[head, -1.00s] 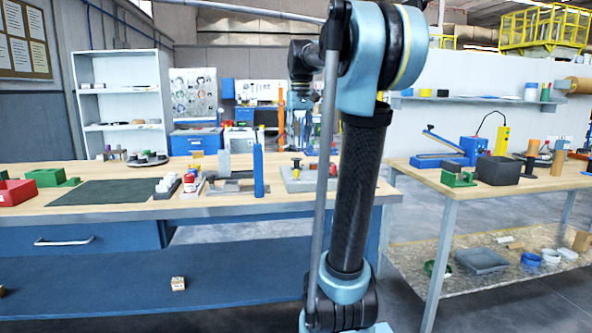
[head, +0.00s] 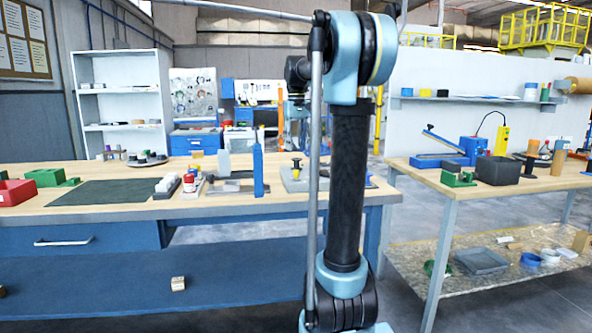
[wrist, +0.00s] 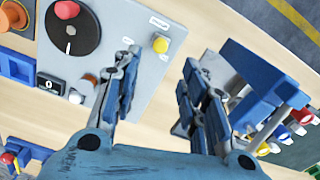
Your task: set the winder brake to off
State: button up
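The winder (wrist: 140,75) is a light grey plate on the wooden bench in the wrist view. A yellow knob (wrist: 161,44) stands on it beside two small labels too blurred to read. I cannot tell which setting it is at. A black disc (wrist: 72,28) with a red knob is at the upper left. In the head view the winder (head: 291,183) is partly hidden by my arm. My gripper (wrist: 161,60) is open and empty, its fingers apart, with the yellow knob just ahead between the fingertips in the picture. I cannot judge the gap to it.
A blue upright post (head: 258,172) stands left of the winder.

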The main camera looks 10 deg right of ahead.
aim_at(296, 175)
notch_tip(296, 175, down, 10)
jog(key=shift+r, duration=0.2)
dwell(0.3)
grip_shut()
